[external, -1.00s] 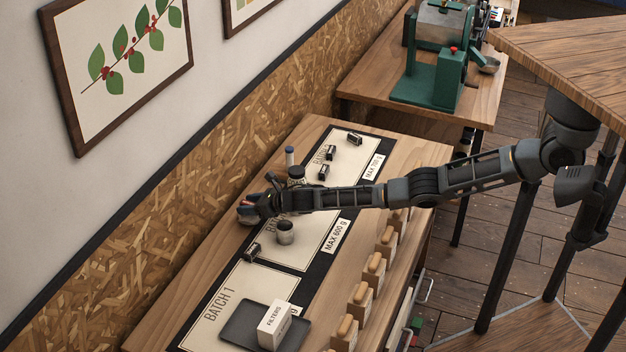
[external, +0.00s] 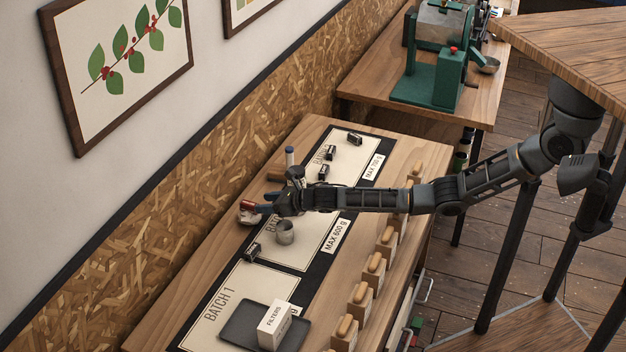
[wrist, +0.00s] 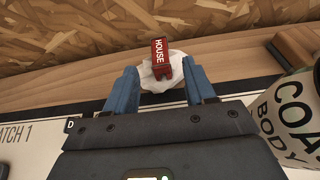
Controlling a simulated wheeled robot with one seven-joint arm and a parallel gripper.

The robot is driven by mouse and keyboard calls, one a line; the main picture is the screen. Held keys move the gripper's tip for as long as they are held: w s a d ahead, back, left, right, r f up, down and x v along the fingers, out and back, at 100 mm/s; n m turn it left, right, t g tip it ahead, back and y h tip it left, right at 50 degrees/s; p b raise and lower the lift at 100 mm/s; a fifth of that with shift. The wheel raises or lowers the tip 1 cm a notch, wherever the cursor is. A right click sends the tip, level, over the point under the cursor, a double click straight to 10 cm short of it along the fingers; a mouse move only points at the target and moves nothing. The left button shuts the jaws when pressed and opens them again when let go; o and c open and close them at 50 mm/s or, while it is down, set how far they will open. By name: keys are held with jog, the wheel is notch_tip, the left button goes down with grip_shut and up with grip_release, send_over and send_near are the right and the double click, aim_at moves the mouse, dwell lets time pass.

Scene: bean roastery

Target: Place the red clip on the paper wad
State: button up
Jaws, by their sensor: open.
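The red clip (wrist: 161,52), lettered HOUSE, lies on the white crumpled paper wad (wrist: 149,76) in the wrist view. In the external view the red clip (external: 247,204) shows on top of the paper wad (external: 246,217), at the wall side of the table. My gripper (wrist: 160,78) is open, its blue fingers apart on either side of the wad's near part. The clip lies beyond the fingertips and looks clear of them. In the external view my gripper (external: 262,208) is just right of the wad. The wad's near underside is hidden.
A metal cup (external: 285,232) stands close in front of my gripper. A lettered canister (wrist: 292,118) and a wooden block (wrist: 294,47) are to the right in the wrist view. Black clips (external: 253,250) lie on the mats. A filters box (external: 274,325) stands on a dark tray (external: 238,330).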

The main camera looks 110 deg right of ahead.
jog(key=shift+v, duration=2.45)
jog(key=s+a+r+m+t+h+b, duration=0.1)
jog(key=s+a+r+m+t, duration=0.15)
jog(key=r+m, duration=0.4)
jog(key=s+a+r+m+t+b, duration=0.1)
jog(key=s+a+r+m+t, duration=0.1)
jog(key=a+r+m+t, duration=0.35)
jog(key=s+a+r+m+h+b, duration=0.1)
jog(key=s+a+r+m+h, duration=0.2)
jog(key=s+m, duration=0.55)
jog(key=s+a+r+m+h+b, duration=0.1)
jog(key=s+r+m+h, duration=0.2)
jog(key=s+r+m, duration=0.45)
jog(key=s+a+f+m+y+p, duration=0.1)
jog(key=s+a+f+y, duration=0.3)
jog(key=a+f, duration=0.55)
jog(key=s+a+f+y+p, duration=0.1)
jog(key=s+a+f+y, duration=0.35)
jog(key=a, duration=0.95)
jog(key=s+a+f+n+g+y, duration=0.1)
jog(key=s+a+f+y, duration=0.1)
jog(key=s+a+y, duration=0.2)
jog(key=s+a+f+n+g+y, duration=0.1)
jog(key=s+a+f+y, duration=0.1)
jog(key=s+a, duration=0.6)
jog(key=s+y, duration=0.1)
jog(key=s, duration=0.3)
jog(key=shift+s+f+y+p, duration=0.25)
jog(key=shift+s+y+p, duration=0.1)
jog(key=shift+s, duration=0.05)
